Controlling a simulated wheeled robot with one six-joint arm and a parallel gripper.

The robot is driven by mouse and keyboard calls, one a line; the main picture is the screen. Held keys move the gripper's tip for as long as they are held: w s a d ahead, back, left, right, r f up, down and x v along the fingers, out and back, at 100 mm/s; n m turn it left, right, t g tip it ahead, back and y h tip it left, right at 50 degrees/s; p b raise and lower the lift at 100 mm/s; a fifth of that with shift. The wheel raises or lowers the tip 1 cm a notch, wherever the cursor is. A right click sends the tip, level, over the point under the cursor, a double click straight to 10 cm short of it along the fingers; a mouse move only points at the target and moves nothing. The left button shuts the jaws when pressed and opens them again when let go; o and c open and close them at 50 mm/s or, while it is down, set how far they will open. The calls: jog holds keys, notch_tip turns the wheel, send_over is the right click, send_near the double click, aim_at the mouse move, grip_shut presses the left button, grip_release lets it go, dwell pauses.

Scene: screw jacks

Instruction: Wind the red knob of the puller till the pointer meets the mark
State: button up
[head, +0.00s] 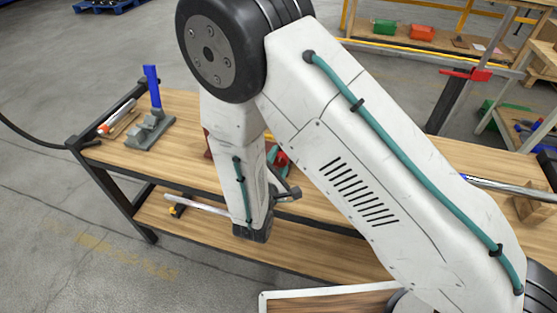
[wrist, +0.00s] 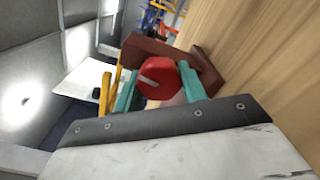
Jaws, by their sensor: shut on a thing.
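The red knob (wrist: 157,80) of the puller sits between the two teal fingers of my gripper (wrist: 159,72) in the wrist view. My gripper is shut on the knob. The puller's dark red body (wrist: 150,49) lies just beyond the knob, against the wooden bench top. Two yellow upright pieces stand left of the fingers; I cannot tell whether either is the pointer. No mark can be made out. In the head view my arm hides most of the puller; a bit of red shows beside my wrist.
On the wooden bench (head: 120,155) in the head view, a grey clamp-like device (head: 150,131) with a blue handle (head: 152,85) stands at left. A silver rod (head: 505,186) and a wooden block (head: 534,210) lie at right. A yellow-tipped bar (head: 195,206) lies on the lower shelf.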

jog(key=m, duration=0.6)
jog(key=shift+a, duration=0.1)
jog(key=m, duration=0.5)
jog(key=shift+m, duration=0.4)
jog(key=shift+r, duration=0.1)
jog(key=o, duration=1)
jog(key=shift+s, duration=0.1)
jog(key=shift+c, duration=0.2)
jog(key=shift+v, duration=3.85)
jog(key=shift+r, duration=0.1)
